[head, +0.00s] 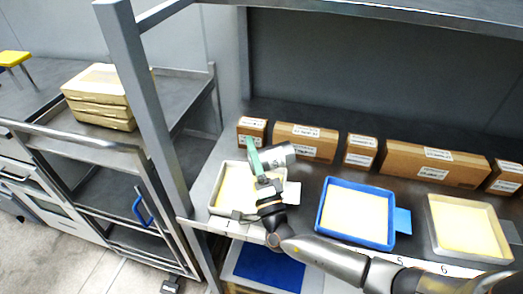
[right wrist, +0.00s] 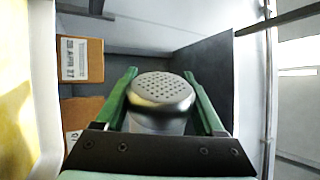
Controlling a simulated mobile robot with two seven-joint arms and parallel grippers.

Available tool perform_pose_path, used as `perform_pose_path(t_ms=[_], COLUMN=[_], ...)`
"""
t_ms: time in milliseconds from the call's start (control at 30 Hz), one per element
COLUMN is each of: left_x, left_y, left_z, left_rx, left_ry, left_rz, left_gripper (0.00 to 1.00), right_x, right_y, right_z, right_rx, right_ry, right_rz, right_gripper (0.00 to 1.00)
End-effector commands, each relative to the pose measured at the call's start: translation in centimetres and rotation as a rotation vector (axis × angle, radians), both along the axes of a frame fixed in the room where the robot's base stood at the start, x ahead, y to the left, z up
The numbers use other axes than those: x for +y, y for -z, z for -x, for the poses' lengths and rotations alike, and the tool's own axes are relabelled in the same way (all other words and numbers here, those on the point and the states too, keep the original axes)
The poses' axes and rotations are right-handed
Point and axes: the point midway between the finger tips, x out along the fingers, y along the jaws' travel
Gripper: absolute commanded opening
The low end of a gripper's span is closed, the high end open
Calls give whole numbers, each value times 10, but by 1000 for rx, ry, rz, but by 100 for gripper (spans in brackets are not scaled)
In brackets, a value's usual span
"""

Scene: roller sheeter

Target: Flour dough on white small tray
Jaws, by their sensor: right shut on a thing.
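My right gripper (head: 264,163) reaches over the white small tray (head: 216,188), which sits at the left end of the shelf with pale yellow dough (head: 234,188) in it. The gripper is shut on a metal shaker (head: 282,155), which lies on its side in the head view. In the right wrist view the shaker's perforated lid (right wrist: 162,88) sits between the green fingers. The dough (right wrist: 15,115) also shows at the left of that view. The arm hides part of the tray's right side. I cannot tell whether flour is falling. My left gripper is not in view.
A blue tray (head: 319,220) and another pale tray (head: 432,225) with dough stand to the right. Cardboard boxes (head: 305,141) line the shelf behind. A metal post (head: 150,105) rises left of the tray. A blue mat (head: 268,268) lies on a lower level.

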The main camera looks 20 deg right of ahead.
Motion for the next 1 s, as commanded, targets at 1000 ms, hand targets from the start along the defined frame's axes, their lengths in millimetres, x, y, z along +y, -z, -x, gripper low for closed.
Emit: perform_pose_path(t_ms=[1000], left_x=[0], left_y=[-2], left_z=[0], left_rx=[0], left_ry=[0], left_rz=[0], left_gripper=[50], right_x=[-27], right_y=[-1], right_z=[2], right_rx=[-2], right_ry=[1], right_rz=[1], right_gripper=[3])
